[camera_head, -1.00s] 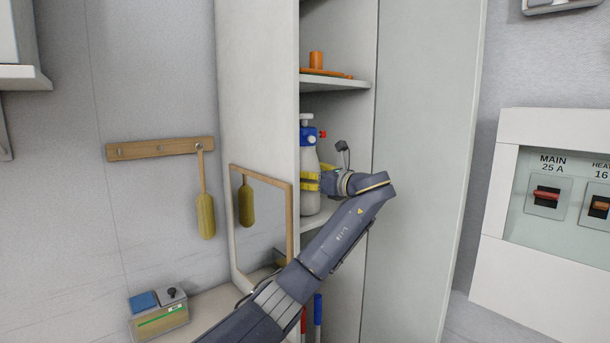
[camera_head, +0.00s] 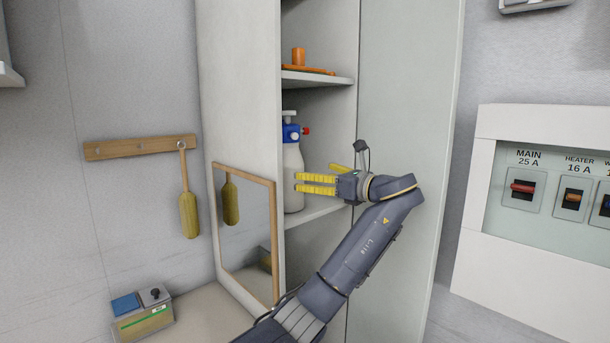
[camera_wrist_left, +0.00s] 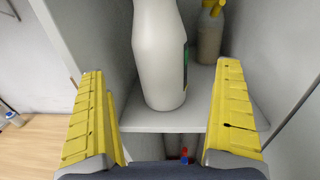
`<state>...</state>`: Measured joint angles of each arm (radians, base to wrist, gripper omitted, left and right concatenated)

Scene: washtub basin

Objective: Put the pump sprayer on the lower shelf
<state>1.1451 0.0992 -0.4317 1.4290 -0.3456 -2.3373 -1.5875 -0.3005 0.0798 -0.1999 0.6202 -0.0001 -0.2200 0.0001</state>
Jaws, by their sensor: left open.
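The pump sprayer (camera_head: 293,172), a white bottle with a blue collar and a red nozzle, stands upright on the lower shelf (camera_head: 318,212) of the tall cabinet. My left gripper (camera_head: 315,184) is open, just to the right of and in front of the sprayer in the head view. In the left wrist view the sprayer (camera_wrist_left: 160,60) stands on the shelf (camera_wrist_left: 150,120) beyond and between the spread yellow fingers (camera_wrist_left: 165,115), which hold nothing. Its top is cut off there. My right gripper is not in view.
The upper shelf (camera_head: 320,77) holds an orange item (camera_head: 299,57). Another bottle with a yellow top (camera_wrist_left: 210,35) stands behind the sprayer.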

